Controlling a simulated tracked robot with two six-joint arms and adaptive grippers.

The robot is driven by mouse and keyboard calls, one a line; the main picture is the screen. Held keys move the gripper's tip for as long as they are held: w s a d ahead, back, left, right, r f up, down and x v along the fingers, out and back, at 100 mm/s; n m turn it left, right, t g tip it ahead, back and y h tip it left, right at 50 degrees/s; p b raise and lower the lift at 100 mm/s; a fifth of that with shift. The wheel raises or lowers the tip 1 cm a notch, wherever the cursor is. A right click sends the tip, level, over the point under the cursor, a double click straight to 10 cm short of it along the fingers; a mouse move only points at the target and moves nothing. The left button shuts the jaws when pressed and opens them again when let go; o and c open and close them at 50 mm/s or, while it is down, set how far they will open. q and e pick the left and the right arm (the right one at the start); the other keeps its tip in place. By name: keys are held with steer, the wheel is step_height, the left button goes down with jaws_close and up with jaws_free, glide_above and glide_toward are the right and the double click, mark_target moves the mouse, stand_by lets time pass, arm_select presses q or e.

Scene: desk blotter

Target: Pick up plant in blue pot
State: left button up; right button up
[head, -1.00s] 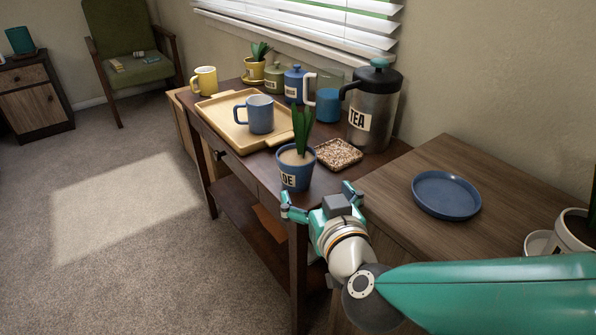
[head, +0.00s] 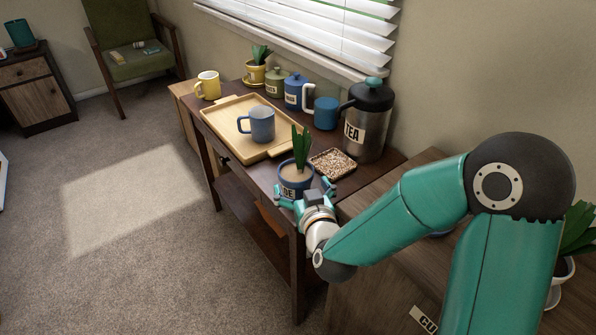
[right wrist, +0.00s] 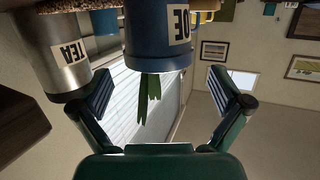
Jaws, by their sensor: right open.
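The plant in the blue pot (head: 295,174) stands at the front edge of the dark wooden table, its green leaves upright and a label on its front. My right gripper (head: 303,191) is open right at the pot, with a finger at each side of it in the head view. In the right wrist view, which is upside down, the blue pot (right wrist: 157,35) is between and beyond the open fingers (right wrist: 165,100). I cannot tell whether the fingers touch it. My left gripper is not in view.
A tray (head: 236,148) with a blue mug (head: 260,124) lies behind the pot. A square dish of grains (head: 333,163) and a steel TEA pot (head: 368,120) stand to its right. Several canisters, a yellow mug (head: 207,86) and a yellow-potted plant (head: 256,73) stand farther back.

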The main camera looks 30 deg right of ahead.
mark_target(295, 170)
steer(key=shift+x, duration=3.15)
steer(key=shift+d+r, duration=0.1)
steer(key=c, duration=1.2)
